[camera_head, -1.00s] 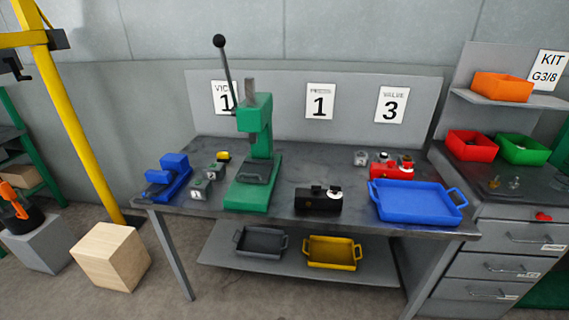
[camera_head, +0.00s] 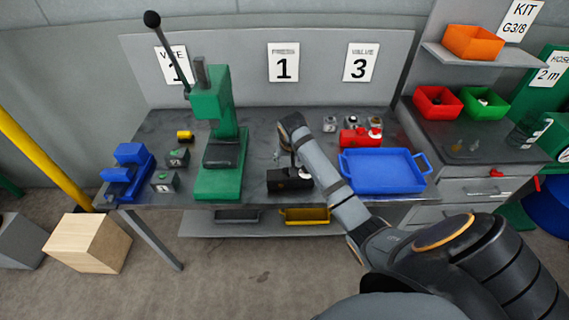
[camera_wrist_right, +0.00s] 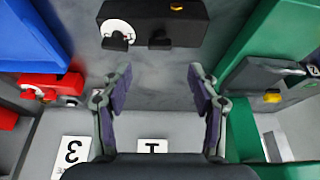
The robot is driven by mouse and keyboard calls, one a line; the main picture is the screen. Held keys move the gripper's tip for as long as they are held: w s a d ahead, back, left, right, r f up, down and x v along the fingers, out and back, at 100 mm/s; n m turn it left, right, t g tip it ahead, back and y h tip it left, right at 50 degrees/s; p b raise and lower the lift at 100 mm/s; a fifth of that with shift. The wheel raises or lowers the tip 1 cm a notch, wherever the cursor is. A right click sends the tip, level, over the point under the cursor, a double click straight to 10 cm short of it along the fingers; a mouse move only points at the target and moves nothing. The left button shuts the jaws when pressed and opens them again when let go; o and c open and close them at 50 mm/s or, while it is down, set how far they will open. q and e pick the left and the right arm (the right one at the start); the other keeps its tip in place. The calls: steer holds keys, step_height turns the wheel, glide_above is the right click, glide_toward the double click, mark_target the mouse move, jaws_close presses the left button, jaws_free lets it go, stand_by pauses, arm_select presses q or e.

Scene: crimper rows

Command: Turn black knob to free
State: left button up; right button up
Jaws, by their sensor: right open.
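My left gripper is in neither view.
The green press (camera_head: 220,185) stands left of the box. A blue tray (camera_head: 384,188) and a red block (camera_head: 354,139) are to the right. A blue vise (camera_head: 126,165) is at the left bench end. Bare bench lies between press and box.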

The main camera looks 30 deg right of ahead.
steer(key=x, duration=0.3)
steer(key=p+x, duration=0.1)
steer(key=x, duration=0.3)
steer(key=shift+w+d+f, duration=0.15)
steer(key=shift+w+d, duration=0.05)
steer(key=shift+w, duration=0.1)
steer(key=shift+w+f+p, duration=0.1)
steer(key=shift+f+p, duration=0.2)
steer(key=shift+f, duration=0.25)
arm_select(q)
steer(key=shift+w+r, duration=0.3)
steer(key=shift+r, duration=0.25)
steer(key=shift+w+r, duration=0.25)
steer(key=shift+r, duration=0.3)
arm_select(e)
steer(key=shift+c, duration=1)
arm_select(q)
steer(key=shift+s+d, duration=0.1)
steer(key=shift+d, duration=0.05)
arm_select(e)
steer(key=c, duration=1)
